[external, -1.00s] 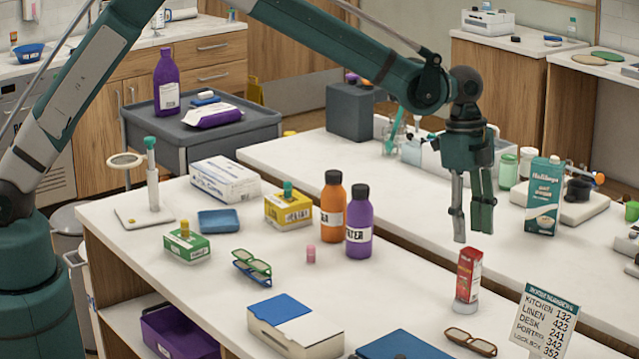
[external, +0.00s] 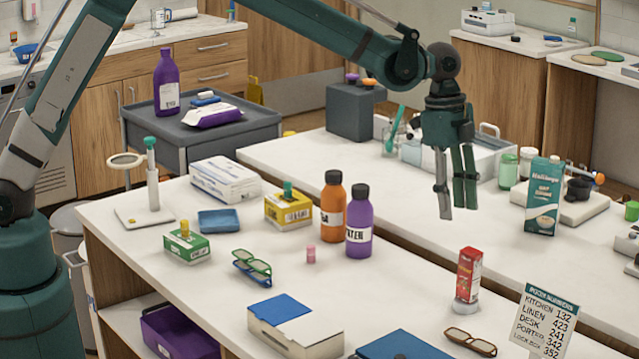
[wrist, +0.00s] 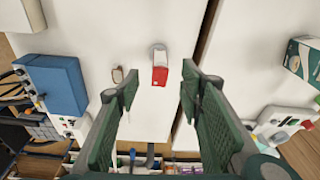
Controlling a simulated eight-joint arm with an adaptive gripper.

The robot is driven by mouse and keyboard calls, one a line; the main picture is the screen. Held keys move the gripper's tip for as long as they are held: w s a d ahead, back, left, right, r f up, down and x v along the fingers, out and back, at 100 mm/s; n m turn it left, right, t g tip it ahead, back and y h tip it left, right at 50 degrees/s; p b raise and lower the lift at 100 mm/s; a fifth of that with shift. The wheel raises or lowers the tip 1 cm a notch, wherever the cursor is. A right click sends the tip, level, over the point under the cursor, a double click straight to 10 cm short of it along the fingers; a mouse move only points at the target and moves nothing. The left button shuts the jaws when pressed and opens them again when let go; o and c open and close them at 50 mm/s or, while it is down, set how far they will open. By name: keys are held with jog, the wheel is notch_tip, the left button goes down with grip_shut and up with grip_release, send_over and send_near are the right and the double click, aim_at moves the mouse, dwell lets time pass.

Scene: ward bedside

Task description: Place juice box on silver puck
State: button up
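The juice box (external: 468,272) is a small red carton, standing upright on the silver puck (external: 466,307) near the front right of the near table. The puck shows as a low grey disc under the box's base. In the wrist view the red juice box (wrist: 160,74) is ahead, between and beyond the fingers, with a pale grey edge behind it that may be the puck. My gripper (external: 457,207) is open and empty, up and apart from the box, pointing down.
Orange (external: 332,207) and purple (external: 359,222) bottles stand left of my gripper. A teal carton (external: 543,197) stands on the far counter. The table left of the puck has clear room.

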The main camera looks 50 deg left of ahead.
jog(key=s+a+r+n+t, duration=0.1)
jog(key=s+a+r+n, duration=0.2)
jog(key=s+a+r, duration=0.45)
jog(key=s+a+r+n+t, duration=0.15)
jog(key=s+a+r, duration=0.3)
jog(key=a, duration=0.55)
jog(key=s+a+r+n+t, duration=0.1)
jog(key=s+a+r+n, duration=0.4)
jog(key=a, duration=0.4)
jog(key=s+a+f+n+t+y, duration=0.1)
jog(key=s+a+n, duration=0.2)
jog(key=s+a, duration=0.6)
jog(key=s+a+f+n+t, duration=0.2)
jog(key=s+a+n, duration=0.2)
jog(key=s+a, duration=0.5)
jog(key=s, duration=0.7)
jog(key=shift+s+a+y, duration=0.15)
jog(key=shift+s+y, duration=0.05)
jog(key=shift+y, duration=0.2)
jog(key=shift+f, duration=0.15)
notch_tip(320, 180, down, 4)
jog(key=b, duration=0.4)
jog(key=shift+f+b, duration=0.25)
jog(key=shift+b, duration=0.1)
